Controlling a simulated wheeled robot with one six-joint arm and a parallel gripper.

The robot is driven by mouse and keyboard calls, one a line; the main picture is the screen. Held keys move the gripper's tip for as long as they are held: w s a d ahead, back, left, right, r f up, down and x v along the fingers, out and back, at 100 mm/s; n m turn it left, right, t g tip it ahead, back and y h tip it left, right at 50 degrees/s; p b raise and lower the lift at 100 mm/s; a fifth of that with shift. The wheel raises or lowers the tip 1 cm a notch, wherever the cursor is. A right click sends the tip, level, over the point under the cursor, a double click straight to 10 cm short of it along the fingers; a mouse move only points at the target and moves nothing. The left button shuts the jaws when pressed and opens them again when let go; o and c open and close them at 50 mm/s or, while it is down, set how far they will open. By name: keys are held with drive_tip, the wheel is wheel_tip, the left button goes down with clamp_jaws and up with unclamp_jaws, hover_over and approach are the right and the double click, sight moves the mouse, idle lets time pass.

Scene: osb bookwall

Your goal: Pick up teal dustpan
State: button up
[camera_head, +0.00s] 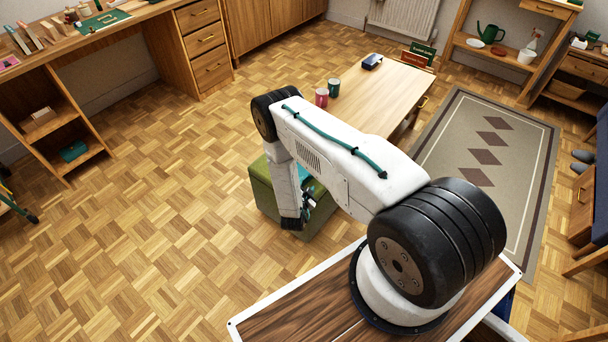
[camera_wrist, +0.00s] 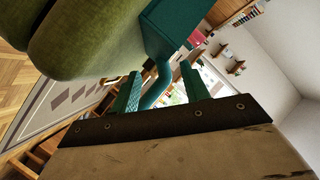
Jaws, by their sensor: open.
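The teal dustpan (camera_wrist: 183,24) is at the top middle of the wrist view, beside the green upholstered ottoman (camera_wrist: 90,35). Its curved handle (camera_wrist: 153,90) runs down between my gripper's two green fingers. My gripper (camera_wrist: 160,72) is open, with a finger on each side of the handle; I cannot tell whether either touches it. In the head view, a small teal patch of the dustpan (camera_head: 304,172) shows on the ottoman (camera_head: 262,190), mostly hidden behind my arm. My gripper (camera_head: 306,208) is low at the ottoman's near side.
A wooden table (camera_head: 390,92) with a red mug (camera_head: 321,97) and a dark green mug (camera_head: 334,87) stands behind the ottoman. A patterned rug (camera_head: 440,140) lies to the right. The parquet floor (camera_head: 150,220) at left is clear.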

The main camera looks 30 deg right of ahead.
sight(309, 177)
drive_tip(key=x, duration=0.5)
drive_tip(key=shift+d+r, duration=0.15)
clamp_jaws()
drive_tip(key=shift+r, duration=0.1)
